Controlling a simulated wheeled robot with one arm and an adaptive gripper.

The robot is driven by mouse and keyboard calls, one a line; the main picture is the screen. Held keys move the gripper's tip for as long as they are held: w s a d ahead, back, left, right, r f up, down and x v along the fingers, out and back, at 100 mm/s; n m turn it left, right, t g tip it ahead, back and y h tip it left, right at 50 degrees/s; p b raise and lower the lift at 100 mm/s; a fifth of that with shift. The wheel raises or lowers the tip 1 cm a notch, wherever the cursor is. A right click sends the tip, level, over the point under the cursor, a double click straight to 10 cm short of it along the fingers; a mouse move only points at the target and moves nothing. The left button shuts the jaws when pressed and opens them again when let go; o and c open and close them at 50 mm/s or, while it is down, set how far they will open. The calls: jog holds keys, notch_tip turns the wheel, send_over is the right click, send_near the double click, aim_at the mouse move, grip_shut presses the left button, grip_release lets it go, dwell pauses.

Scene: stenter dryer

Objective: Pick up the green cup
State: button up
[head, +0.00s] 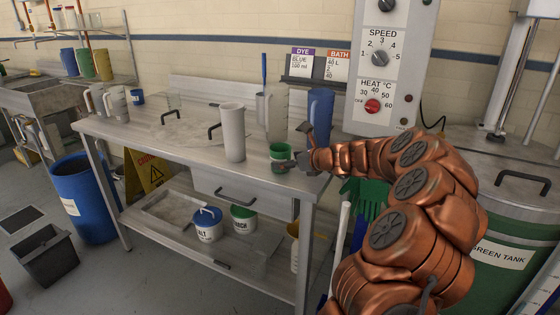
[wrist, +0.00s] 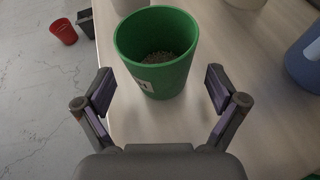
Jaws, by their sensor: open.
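The green cup (head: 281,154) stands upright near the right end of the metal table in the head view. In the wrist view the green cup (wrist: 156,52) has grainy brownish contents and a white label on its side. My gripper (wrist: 158,92) is open, with its two fingers apart on the near left and near right of the cup. The cup lies mostly ahead of the fingertips, and its near wall reaches between them. In the head view my gripper (head: 292,160) is at the cup's right side and hides part of it.
A tall grey-white cylinder (head: 232,132) stands left of the cup. A blue jug (head: 319,117) stands behind it, right of a grey jug (head: 263,108). The table's front edge (head: 262,188) is close to the cup. The control panel (head: 385,70) rises behind my arm.

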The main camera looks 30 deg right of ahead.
aim_at(280, 159)
jog(key=shift+x, duration=1.6)
jog(key=shift+a+r, duration=0.1)
jog(key=shift+r, duration=0.05)
jog(key=shift+c, duration=0.3)
jog(key=c, duration=1.2)
jog(key=shift+r, duration=0.1)
